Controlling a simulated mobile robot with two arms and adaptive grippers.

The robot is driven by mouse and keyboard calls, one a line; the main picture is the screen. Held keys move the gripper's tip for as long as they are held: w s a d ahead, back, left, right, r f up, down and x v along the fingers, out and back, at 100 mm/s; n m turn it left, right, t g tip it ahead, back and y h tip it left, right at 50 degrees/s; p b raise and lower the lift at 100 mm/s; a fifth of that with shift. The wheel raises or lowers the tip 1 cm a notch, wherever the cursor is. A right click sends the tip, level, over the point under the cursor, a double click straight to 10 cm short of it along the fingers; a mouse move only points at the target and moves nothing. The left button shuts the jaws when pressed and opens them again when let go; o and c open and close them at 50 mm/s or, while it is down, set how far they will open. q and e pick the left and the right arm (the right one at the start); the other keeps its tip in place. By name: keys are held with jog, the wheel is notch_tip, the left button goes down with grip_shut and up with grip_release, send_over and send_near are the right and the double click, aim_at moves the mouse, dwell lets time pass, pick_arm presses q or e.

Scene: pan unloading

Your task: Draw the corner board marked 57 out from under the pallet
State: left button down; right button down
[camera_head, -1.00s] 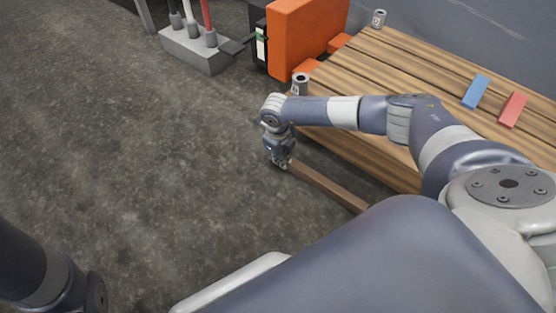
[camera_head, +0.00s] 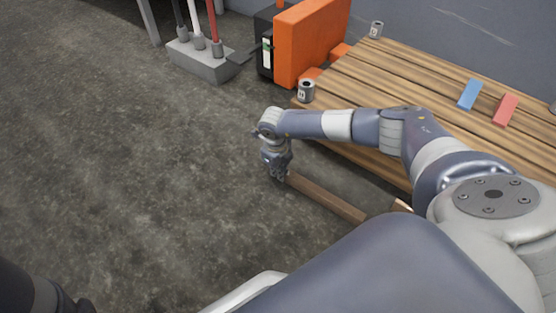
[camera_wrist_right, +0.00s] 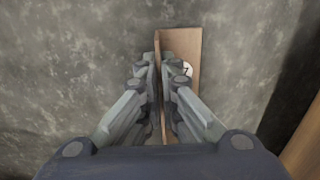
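The corner board (camera_head: 328,201) is a long brown angle strip low at floor level, along the near side of the wooden pallet (camera_head: 400,75). Its right end is hidden behind my arm. My right gripper (camera_head: 277,178) is at its left end. In the right wrist view, the fingers of my right gripper (camera_wrist_right: 161,90) close on one upright flange of the corner board (camera_wrist_right: 183,43). A white round label (camera_wrist_right: 187,69) on the other flange shows a 7; a finger covers part of it. My left gripper is out of view; only a dark part of that arm shows at lower left.
A pale-ended brown piece (camera_head: 401,206) shows beside my arm.

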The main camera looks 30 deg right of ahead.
jog(key=c, duration=1.7)
grip_release()
jog(key=r, duration=0.8)
jog(key=a+r, duration=0.1)
jog(key=r, duration=0.3)
jog(key=shift+s, duration=0.15)
jog(key=shift+a, duration=0.1)
